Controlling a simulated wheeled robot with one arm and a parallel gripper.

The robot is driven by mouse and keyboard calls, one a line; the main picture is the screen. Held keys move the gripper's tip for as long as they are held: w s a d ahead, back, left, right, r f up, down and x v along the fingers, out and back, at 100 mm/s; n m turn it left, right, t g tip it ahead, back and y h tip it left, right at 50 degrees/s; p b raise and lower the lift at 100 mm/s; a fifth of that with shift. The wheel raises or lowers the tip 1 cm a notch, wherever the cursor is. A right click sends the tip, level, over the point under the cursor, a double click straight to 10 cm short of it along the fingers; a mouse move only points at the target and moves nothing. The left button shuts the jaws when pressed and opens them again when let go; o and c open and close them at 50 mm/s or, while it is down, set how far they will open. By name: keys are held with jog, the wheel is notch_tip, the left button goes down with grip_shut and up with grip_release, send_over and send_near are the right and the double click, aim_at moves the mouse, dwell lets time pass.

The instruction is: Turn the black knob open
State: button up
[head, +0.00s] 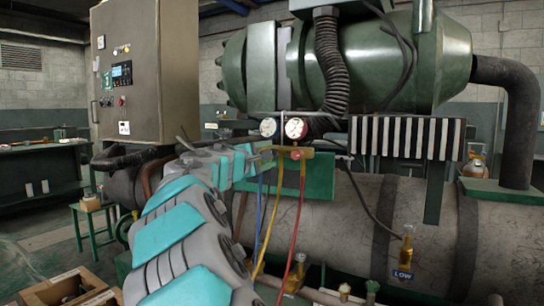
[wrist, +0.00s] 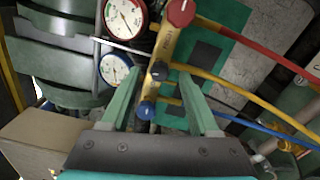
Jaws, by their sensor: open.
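The black knob (wrist: 159,72) sits on the middle of the yellow gauge manifold (wrist: 165,45) in the wrist view. A red knob (wrist: 180,12) is at one end and a blue knob (wrist: 146,110) is nearer me. My gripper (wrist: 159,74) is open, with one green finger on each side of the black knob. I cannot tell whether either finger touches it. In the head view my gripper (head: 266,152) reaches the manifold (head: 292,150) from the left. The black knob cannot be made out there.
Two gauges, one red-rimmed (wrist: 125,16) and one blue-rimmed (wrist: 115,69), sit left of the manifold. Red (wrist: 265,52), yellow (wrist: 235,88) and blue (wrist: 255,128) hoses run right. A green compressor (head: 380,60) stands above and a grey tank (head: 340,220) below.

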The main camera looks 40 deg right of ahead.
jog(key=v, duration=0.4)
dwell(0.4)
